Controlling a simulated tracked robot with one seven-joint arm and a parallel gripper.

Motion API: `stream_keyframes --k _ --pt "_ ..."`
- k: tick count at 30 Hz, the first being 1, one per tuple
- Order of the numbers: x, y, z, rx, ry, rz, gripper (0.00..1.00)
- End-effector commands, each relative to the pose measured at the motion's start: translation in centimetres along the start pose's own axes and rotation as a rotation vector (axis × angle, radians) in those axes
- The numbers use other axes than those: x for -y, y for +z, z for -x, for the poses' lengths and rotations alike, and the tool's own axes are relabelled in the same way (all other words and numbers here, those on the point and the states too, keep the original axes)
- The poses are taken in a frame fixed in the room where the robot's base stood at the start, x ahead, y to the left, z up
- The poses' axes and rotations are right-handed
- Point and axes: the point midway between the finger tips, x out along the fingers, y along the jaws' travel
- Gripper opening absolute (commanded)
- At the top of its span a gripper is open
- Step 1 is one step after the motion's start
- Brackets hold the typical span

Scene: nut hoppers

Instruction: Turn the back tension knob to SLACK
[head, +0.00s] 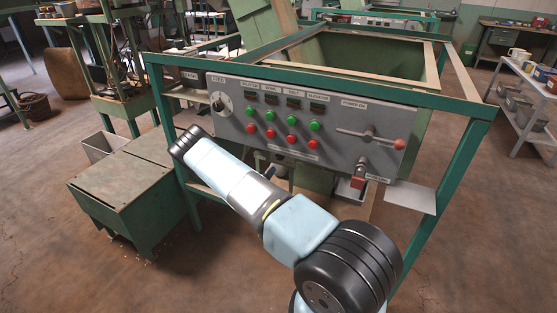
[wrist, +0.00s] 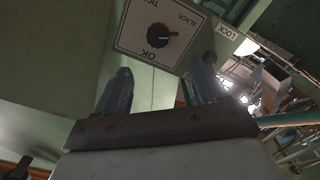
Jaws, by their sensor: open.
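The wrist view shows a black knob (wrist: 160,37) on a pale square plate (wrist: 128,38) lettered TIGHT, SLACK and OK, with TIGHT partly cut off by the top edge. The knob's white mark points to the right, on the side of the SLACK lettering; I cannot tell its exact setting. My gripper (wrist: 163,74) is open and empty, its two dark fingers spread below the knob in the picture and apart from it. In the head view my arm reaches across the panel's lower left; my gripper and this knob are not visible there.
A LOCK label (wrist: 227,32) is right of the plate. The head view shows a grey control panel (head: 330,122) with a FEED dial (head: 221,104), several red and green buttons, and a red-handled lever (head: 399,144). A green box (head: 125,190) stands at left.

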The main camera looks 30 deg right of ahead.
Motion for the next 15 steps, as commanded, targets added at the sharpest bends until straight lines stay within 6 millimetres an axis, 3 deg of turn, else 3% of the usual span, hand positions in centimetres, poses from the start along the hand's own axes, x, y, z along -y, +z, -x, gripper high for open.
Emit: stream_keyframes --k 6,15 --pt "-0.22 0.08 0.01 0.001 0.001 -0.335 0.71" --pt "-0.30 0.08 -0.44 0.000 0.002 -0.491 0.71"
